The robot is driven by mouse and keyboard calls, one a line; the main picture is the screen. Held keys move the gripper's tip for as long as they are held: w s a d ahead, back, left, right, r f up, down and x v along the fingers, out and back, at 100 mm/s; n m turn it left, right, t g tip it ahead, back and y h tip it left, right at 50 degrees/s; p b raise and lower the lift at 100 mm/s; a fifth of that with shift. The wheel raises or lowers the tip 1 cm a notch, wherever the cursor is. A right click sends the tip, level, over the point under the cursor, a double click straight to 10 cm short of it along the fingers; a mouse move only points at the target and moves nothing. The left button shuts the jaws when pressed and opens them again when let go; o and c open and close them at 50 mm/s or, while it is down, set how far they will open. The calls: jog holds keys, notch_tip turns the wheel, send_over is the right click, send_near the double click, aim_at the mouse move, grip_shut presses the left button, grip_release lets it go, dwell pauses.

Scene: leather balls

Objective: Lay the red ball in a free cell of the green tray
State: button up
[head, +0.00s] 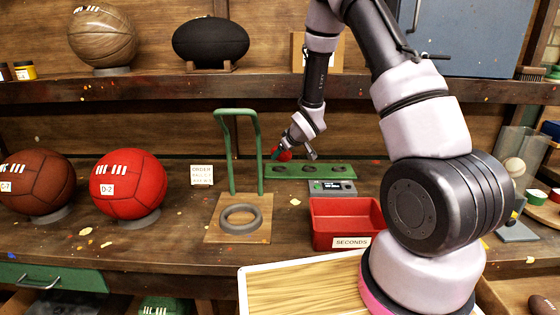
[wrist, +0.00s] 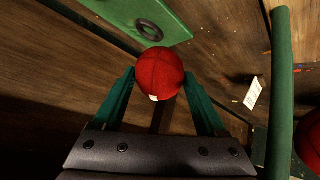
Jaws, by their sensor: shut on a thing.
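My gripper (head: 289,149) is shut on a small red ball (head: 284,155), raised above the back of the bench. In the wrist view the red ball (wrist: 160,72) sits between the two green fingertips, with a small white patch at its lower edge. The green tray (head: 323,170) lies flat on the bench, below and slightly right of the ball in the head view. Its visible cells look dark and empty. In the wrist view a corner of the green tray (wrist: 178,22) shows beyond the ball, with one empty ringed cell.
A green upright frame (head: 232,150) with a grey ring on its board stands left of the tray. A grey device (head: 333,188) and red SECONDS bin (head: 320,222) are in front. Large red (head: 130,185) and brown (head: 38,186) balls sit at left.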

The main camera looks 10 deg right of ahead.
jog(key=w, duration=0.2)
jog(key=w+f, duration=0.1)
jog(key=w, duration=0.2)
jog(key=w+d+f, duration=0.1)
jog(key=w, duration=0.1)
jog(key=shift+w+f, duration=0.2)
jog(key=shift+w, duration=0.2)
notch_tip(320, 180, down, 4)
jog(key=shift+f, duration=0.1)
jog(key=shift+w+f, duration=0.2)
